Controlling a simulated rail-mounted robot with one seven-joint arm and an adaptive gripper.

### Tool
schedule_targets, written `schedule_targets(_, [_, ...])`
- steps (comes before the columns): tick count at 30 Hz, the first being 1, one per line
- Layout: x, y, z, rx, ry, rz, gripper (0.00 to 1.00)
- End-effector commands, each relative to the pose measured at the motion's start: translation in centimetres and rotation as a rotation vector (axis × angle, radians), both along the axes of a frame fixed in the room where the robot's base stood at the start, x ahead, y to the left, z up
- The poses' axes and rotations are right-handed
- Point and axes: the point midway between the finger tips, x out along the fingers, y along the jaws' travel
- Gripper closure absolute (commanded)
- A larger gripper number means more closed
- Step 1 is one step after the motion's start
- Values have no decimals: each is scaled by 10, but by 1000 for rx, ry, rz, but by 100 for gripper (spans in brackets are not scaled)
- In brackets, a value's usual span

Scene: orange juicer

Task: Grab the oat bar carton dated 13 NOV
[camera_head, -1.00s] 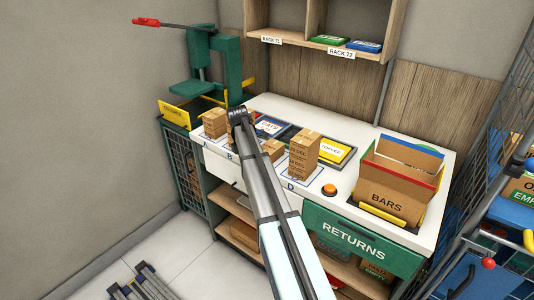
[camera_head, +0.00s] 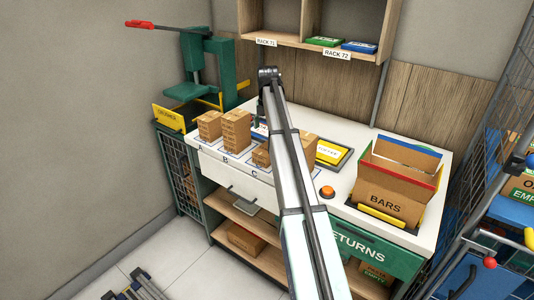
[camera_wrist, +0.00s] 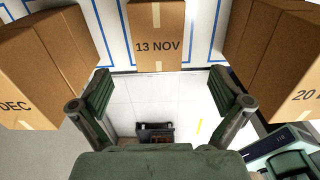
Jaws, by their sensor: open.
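The carton reading 13 NOV (camera_wrist: 157,45) is at the top middle of the wrist view, with tape down its middle. A carton ending in DEC (camera_wrist: 42,60) stands to its left, and one starting with 20 (camera_wrist: 280,60) to its right. My gripper (camera_wrist: 162,85) is open and empty, its fingers apart below the 13 NOV carton in the picture, with floor between them. In the head view, cartons stand at A (camera_head: 209,126), B (camera_head: 237,130) and C (camera_head: 261,155); another (camera_head: 307,148) is partly behind my arm. Dates are unreadable there; the low C carton seems to match 13 NOV.
Neighbouring cartons flank the 13 NOV carton closely.

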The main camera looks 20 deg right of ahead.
Motion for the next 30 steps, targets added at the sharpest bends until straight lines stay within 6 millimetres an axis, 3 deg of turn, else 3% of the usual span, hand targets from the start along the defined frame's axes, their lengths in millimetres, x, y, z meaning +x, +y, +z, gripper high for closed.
schedule_targets(6, [-1,0,-37,0,1,-1,0])
schedule_targets(19, [1,1,-63,0,0,-1,0])
schedule_targets(30, [2,2,-105,0,0,-1,0])
